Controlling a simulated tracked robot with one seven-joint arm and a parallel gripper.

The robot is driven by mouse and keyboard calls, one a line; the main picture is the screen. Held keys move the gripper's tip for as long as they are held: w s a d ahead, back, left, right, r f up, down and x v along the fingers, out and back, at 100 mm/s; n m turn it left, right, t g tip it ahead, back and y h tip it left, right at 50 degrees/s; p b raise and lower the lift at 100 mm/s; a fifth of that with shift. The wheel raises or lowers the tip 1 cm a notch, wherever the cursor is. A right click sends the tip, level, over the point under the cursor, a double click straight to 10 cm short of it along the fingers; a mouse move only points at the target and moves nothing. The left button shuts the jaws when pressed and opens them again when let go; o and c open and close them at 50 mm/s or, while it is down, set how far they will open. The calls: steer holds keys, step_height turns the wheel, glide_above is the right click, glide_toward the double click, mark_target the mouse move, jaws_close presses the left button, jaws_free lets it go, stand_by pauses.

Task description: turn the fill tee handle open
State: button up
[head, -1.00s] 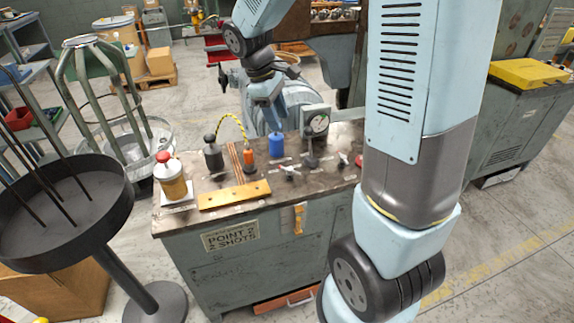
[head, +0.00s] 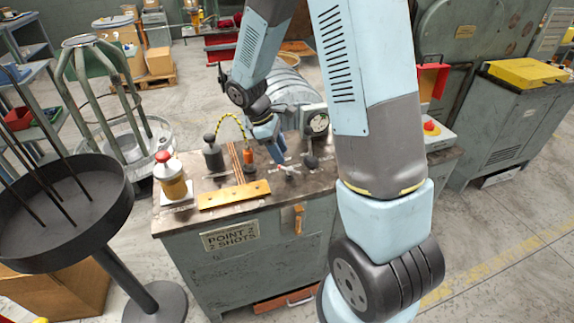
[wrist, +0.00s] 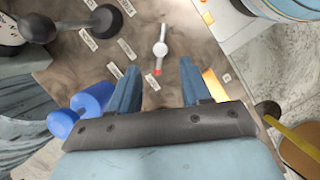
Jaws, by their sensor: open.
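A small silver handle (wrist: 160,45) with a red tip stands on the bench top in the wrist view. I take it to be the fill tee handle; labels lie near it. In the head view the handle (head: 286,172) is small, just below my gripper (head: 277,158). In the wrist view my gripper (wrist: 157,80) is open and empty, its two fingers on either side of the line of the handle, with the red tip near the gap between them. I cannot tell the height of the fingers above the bench.
A blue cylinder (wrist: 92,103) lies close to the left finger in the wrist view. A black round knob (wrist: 40,29) and a gauge (head: 317,122) stand nearby. In the head view, a yellow bar (head: 234,194), an orange cylinder (head: 250,160) and a black weight (head: 212,155) occupy the bench's left part.

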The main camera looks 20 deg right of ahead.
mark_target(288, 168)
steer(key=shift+x, duration=3)
steer(key=shift+c, duration=0.3)
jaws_close()
